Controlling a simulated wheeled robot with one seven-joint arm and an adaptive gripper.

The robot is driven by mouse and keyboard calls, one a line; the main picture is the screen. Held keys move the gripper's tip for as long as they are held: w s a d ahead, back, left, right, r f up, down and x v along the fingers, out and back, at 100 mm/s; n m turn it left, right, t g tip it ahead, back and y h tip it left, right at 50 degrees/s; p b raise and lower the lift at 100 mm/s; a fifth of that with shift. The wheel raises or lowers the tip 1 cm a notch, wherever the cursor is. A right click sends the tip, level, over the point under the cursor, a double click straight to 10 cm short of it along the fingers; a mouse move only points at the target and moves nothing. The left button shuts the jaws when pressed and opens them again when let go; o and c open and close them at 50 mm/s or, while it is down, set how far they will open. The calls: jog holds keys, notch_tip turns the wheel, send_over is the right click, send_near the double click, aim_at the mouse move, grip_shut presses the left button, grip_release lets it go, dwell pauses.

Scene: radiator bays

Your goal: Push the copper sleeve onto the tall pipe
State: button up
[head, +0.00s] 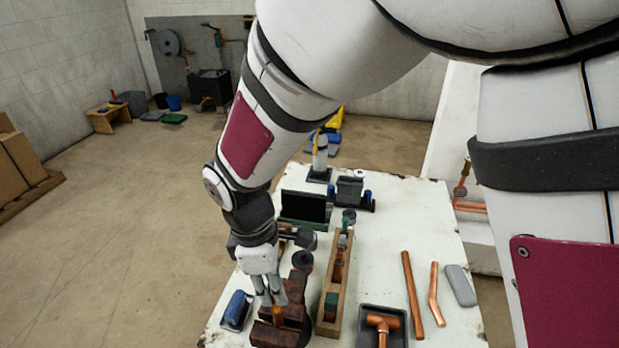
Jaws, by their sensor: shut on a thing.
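My gripper (272,301) points down over a rusty brown vise-like block (265,336) at the near left of the white bench. Its fingers are closed on a small copper-coloured piece, which looks like the copper sleeve (278,314). The piece sits at the fingertips, low over the block. I cannot make out the tall pipe separately; the fingers and the sleeve may cover it. Whether the sleeve touches or surrounds a pipe is too small to tell.
The wooden holder (349,270) stands close right of my gripper; a blue-topped item (237,310) lies left. A black tray (366,308) holds a copper tee. Two loose copper pipes (412,295) and a grey block (460,286) lie further right. The white bench (395,220) has bare room behind them.

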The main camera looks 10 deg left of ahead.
dwell(0.4)
jog(key=shift+f, duration=0.9)
jog(key=o, duration=1.1)
jog(key=shift+c, duration=0.2)
jog(key=shift+r, duration=0.1)
